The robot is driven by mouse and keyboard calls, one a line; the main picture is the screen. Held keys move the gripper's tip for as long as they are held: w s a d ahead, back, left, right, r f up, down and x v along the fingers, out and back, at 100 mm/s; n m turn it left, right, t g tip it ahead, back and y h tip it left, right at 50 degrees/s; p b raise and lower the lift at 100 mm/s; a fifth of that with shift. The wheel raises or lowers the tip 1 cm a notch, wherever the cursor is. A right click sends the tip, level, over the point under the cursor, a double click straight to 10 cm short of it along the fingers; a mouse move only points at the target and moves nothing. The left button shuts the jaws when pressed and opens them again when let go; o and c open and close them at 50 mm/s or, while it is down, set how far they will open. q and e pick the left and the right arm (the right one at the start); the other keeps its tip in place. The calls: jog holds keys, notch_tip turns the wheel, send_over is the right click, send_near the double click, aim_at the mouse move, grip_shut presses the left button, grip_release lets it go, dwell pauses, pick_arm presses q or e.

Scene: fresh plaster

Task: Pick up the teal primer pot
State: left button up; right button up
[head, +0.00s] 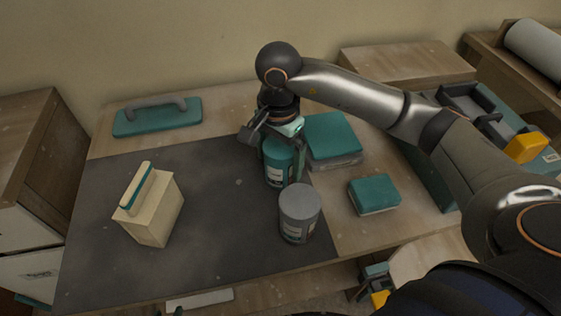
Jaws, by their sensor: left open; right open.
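The teal primer pot (279,172) stands upright near the right edge of the dark mat (220,210), with a pale label low on its side. The gripper covers part of the pot's top.
A grey pot (299,213) stands close in front of the teal one. Teal-topped boxes (331,138) and (374,193) lie to the right. A cream block with a teal handle (150,212) stands left, and a teal float (157,118) lies behind. The mat's middle is clear.

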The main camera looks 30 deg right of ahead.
notch_tip(320, 180, down, 4)
jog(key=shift+d+r, duration=0.1)
jog(key=shift+r, duration=0.15)
grip_shut()
dwell(0.7)
